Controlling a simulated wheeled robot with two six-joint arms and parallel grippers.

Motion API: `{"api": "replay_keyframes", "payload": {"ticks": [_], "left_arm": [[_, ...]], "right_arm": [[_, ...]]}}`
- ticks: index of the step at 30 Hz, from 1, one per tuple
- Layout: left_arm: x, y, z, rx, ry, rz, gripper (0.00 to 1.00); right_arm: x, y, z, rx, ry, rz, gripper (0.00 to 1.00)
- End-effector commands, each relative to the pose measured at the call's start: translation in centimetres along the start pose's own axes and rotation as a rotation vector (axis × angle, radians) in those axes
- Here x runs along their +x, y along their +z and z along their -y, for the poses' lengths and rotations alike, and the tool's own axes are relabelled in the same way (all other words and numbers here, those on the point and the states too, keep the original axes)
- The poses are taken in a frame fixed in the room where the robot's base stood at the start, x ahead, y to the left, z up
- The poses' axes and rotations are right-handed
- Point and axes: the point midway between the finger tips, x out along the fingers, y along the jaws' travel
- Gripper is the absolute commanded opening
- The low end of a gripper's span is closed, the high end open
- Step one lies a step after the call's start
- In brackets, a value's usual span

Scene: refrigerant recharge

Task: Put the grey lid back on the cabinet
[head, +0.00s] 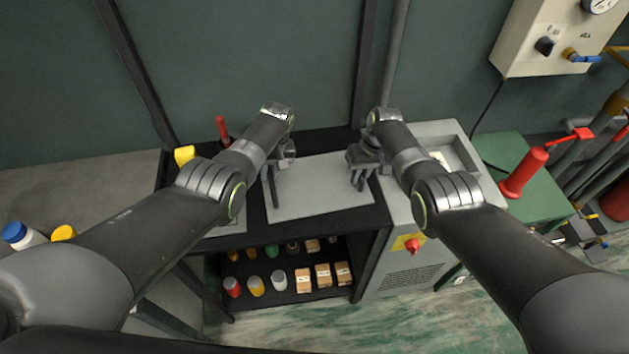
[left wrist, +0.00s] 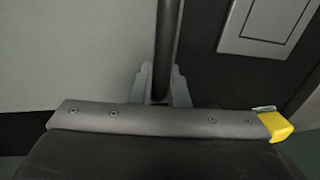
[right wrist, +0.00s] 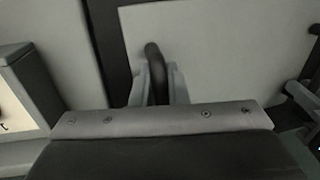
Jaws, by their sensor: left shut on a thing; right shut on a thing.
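The grey lid (head: 318,190) is a flat light-grey panel with a dark handle near each side. It lies flat over the black bench top (head: 330,142); I cannot tell whether it touches it. My left gripper (head: 272,168) is shut on the left handle, which also shows in the left wrist view (left wrist: 166,45). My right gripper (head: 359,172) is shut on the right handle, seen in the right wrist view (right wrist: 154,62). The grey cabinet (head: 400,245) stands just right of the bench, with a recess (head: 450,160) in its top and a red knob (head: 413,245) on its front.
A red-handled tool (head: 221,128) and a yellow item (head: 184,155) are at the bench's back left. Bottles and boxes (head: 302,281) fill the shelf below. A red cylinder (head: 523,172) stands on a green table to the right. A gauge panel (head: 545,35) hangs behind.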

Motion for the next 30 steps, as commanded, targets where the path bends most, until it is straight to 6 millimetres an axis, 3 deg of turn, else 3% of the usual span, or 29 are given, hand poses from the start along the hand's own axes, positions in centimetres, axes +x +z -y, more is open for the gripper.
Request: {"api": "replay_keyframes", "payload": {"ticks": [8,24,30], "left_arm": [[-0.9,-0.1,0.1,0.000,0.001,-0.002,0.00],[-4.8,-0.1,0.9,0.000,0.000,-0.002,0.00],[-5.1,-0.1,1.0,0.000,0.000,-0.002,0.00]], "right_arm": [[-0.9,-0.1,0.2,0.000,0.000,-0.002,0.00],[-4.8,-0.1,0.9,-0.001,0.000,-0.002,0.00],[-5.1,-0.1,1.0,-0.001,0.000,-0.002,0.00]]}}
